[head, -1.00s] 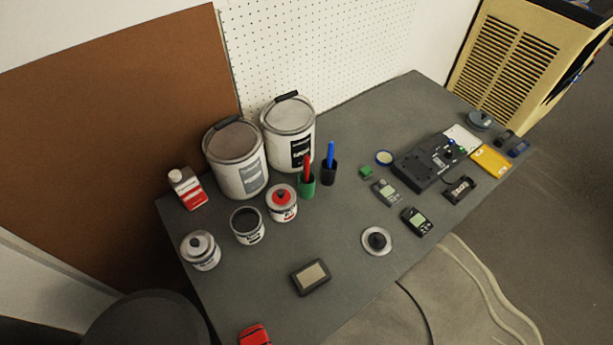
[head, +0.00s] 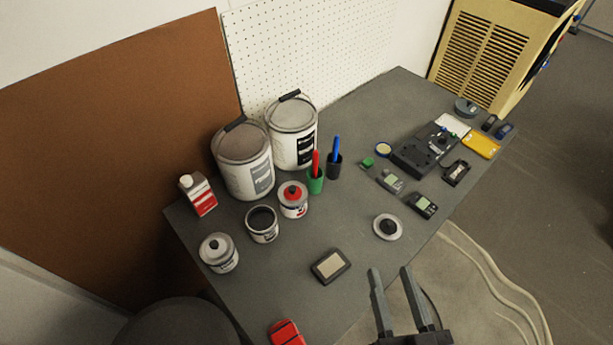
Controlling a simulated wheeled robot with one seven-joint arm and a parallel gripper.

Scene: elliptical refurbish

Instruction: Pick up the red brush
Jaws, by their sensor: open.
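The red brush (head: 316,163) stands upright in a green cup (head: 316,183) on the grey table, in front of the large paint buckets. Only its red upper part shows; the lower end is hidden in the cup. A blue brush (head: 336,149) stands in a black cup (head: 334,168) just to the right. My gripper (head: 391,271) is at the bottom of the head view, over the table's front edge. Its two fingers are apart with nothing between them. It is well in front of the red brush and to its right.
Two large paint buckets (head: 244,165) stand behind the cups. A red-topped can (head: 293,200) is close to the green cup's left. Meters and boxes occupy the right side.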

